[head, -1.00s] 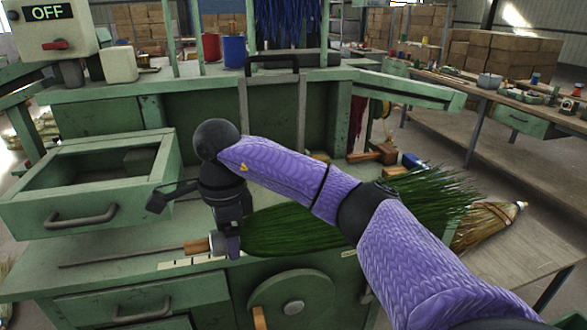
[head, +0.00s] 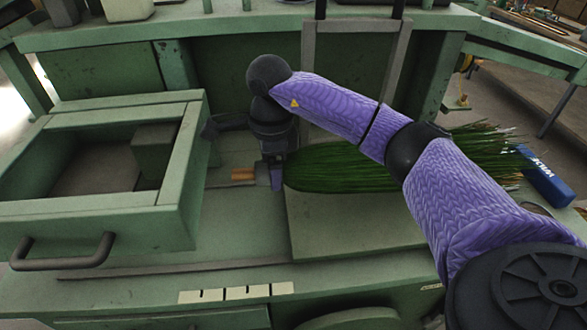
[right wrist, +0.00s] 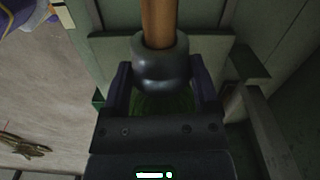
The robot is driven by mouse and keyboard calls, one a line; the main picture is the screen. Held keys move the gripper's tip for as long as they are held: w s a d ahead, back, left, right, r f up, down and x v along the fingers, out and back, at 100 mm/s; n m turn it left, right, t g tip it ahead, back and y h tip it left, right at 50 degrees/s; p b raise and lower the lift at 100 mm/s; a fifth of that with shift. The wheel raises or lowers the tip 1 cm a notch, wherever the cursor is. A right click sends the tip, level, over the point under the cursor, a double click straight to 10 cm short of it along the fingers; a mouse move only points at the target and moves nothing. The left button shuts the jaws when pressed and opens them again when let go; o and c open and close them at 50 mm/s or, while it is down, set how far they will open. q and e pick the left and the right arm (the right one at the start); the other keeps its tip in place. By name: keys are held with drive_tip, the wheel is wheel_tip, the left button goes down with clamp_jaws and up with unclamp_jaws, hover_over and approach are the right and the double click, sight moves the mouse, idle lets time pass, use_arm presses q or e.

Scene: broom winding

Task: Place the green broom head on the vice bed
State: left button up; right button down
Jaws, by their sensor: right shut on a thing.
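The green broom head (head: 335,168) lies roughly level, its bristles spreading to the right behind my purple arm. My right gripper (head: 276,178) is shut on it at the collar end, where a short wooden stub (head: 243,174) sticks out to the left. In the right wrist view the grey collar (right wrist: 160,68) sits between the two fingers, with the wooden stub above it. A raised flat green plate, which looks like the vice bed (head: 345,225), is below and in front of the bristles. I cannot tell whether the broom touches it. My left gripper is not in view.
An open green drawer-like box (head: 100,205) with a black handle stands at left. A tall grey frame (head: 308,75) rises behind the broom. A blue box (head: 547,177) lies at right. A thin rod (head: 150,271) and white labels (head: 235,293) are along the bench front.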

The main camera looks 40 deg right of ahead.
wheel_tip(320, 180, down, 6)
drive_tip(key=shift+r+b, duration=0.1)
drive_tip(key=shift+b, duration=0.45)
unclamp_jaws()
drive_tip(key=shift+r, duration=0.15)
wheel_tip(320, 180, up, 11)
drive_tip(key=p, duration=0.2)
drive_tip(key=shift+d+r+p, duration=0.1)
drive_tip(key=shift+d+p, duration=0.05)
drive_tip(key=shift+p, duration=0.2)
drive_tip(key=shift+r, duration=0.35)
